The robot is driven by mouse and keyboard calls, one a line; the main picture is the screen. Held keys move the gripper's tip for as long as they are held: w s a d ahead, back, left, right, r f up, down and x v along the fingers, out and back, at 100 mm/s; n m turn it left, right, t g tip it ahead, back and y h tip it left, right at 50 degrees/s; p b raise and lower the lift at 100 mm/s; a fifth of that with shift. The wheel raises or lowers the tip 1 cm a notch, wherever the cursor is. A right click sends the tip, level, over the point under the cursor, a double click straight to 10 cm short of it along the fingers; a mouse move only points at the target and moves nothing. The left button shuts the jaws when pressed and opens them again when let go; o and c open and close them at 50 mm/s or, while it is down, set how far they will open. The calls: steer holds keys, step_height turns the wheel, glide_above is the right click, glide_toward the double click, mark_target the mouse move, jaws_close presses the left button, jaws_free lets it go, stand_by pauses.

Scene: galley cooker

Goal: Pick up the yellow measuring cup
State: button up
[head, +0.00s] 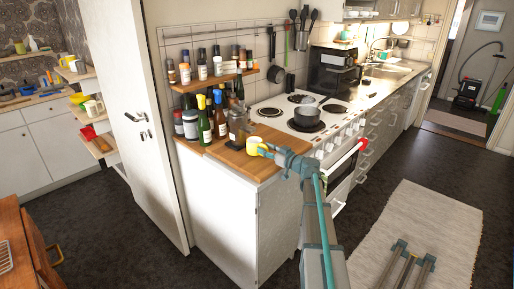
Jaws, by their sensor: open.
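The yellow measuring cup (255,146) is on the wooden worktop left of the cooker, near the worktop's front right part. My gripper (269,151) is open and reaches in from the right, right beside the cup. The fingertips are small in the head view, and I cannot tell whether they touch the cup or stand around part of it.
Bottles and jars (205,120) crowd the worktop (235,161) behind and left of the cup. A shelf (213,78) with spice jars hangs above.

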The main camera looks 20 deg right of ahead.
jaws_close()
steer(key=shift+r, duration=0.15)
stand_by(0.5)
